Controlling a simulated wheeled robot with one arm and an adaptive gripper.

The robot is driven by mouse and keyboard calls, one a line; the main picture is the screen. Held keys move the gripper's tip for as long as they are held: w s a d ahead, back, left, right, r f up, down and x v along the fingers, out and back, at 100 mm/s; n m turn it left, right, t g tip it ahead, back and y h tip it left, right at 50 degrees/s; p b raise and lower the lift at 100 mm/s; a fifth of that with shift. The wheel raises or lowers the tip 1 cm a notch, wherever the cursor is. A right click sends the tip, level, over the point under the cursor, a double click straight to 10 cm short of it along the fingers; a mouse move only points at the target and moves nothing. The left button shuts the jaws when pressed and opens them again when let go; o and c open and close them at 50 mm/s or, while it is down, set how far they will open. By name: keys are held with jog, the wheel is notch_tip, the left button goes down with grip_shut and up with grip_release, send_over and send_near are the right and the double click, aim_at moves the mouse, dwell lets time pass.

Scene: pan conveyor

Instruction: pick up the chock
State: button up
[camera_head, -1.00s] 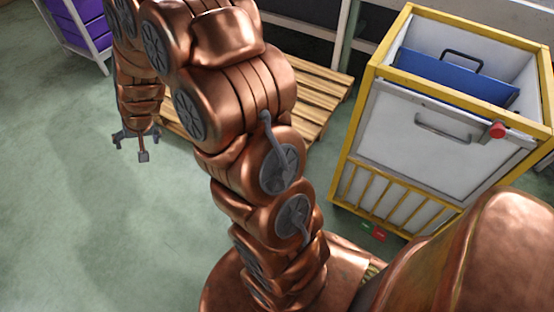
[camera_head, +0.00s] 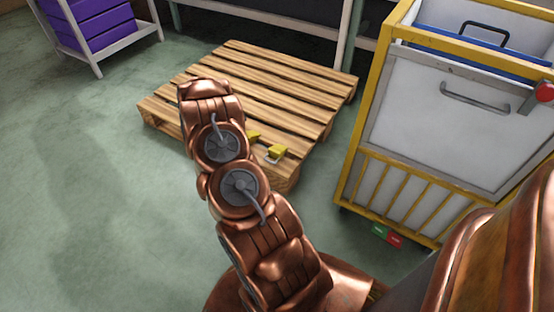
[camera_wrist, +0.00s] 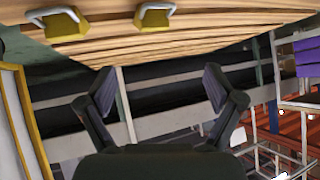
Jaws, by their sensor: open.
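Two yellow chocks with pale handles lie on the near right part of the wooden pallet (camera_head: 285,80). In the head view one chock (camera_head: 277,152) is at the pallet's near right edge, and the other chock (camera_head: 253,136) is partly hidden by my arm. The wrist view shows both chocks, one at the upper left (camera_wrist: 66,24) and one at the top middle (camera_wrist: 154,17). My gripper (camera_wrist: 160,86) is open and empty, its fingers spread apart and clear of both chocks. My arm hides it in the head view.
A yellow-framed cart (camera_head: 365,100) with white panels and a red button (camera_head: 545,91) stands right of the pallet. A rack of purple bins (camera_head: 100,30) is at the back left. Green and red pedals (camera_head: 386,235) are low by the cart. The left floor is clear.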

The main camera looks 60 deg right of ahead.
aim_at(277, 150)
jog(key=s+d+f+g+h+b, duration=0.1)
jog(key=s+d+f, duration=0.2)
jog(key=s, duration=0.1)
jog(key=s+d+f+m+g+h+b, duration=0.1)
jog(key=s+d+f+b, duration=0.1)
jog(key=s+d+f, duration=0.1)
jog(key=s+d+f+g+h+b, duration=0.1)
jog(key=s+d+f, duration=0.2)
jog(key=s+f, duration=0.1)
jog(key=shift+s+f+m+h, duration=0.15)
jog(key=shift+s+m+h, duration=0.15)
jog(key=shift+s+h, duration=0.1)
jog(key=shift+d+f+b, duration=0.2)
jog(key=shift+d+b, duration=0.2)
jog(key=shift+d, duration=0.2)
jog(key=shift+r+b+x, duration=0.2)
jog(key=shift+b+x, duration=0.6)
jog(key=shift+x, duration=0.85)
jog(key=shift+r+b+x, duration=0.2)
jog(key=shift+b+x, duration=0.6)
jog(key=shift+x, duration=0.9)
jog(key=shift+w+d, duration=0.1)
jog(key=shift+w, duration=0.05)
jog(key=c, duration=1.5)
jog(key=shift+r, duration=0.1)
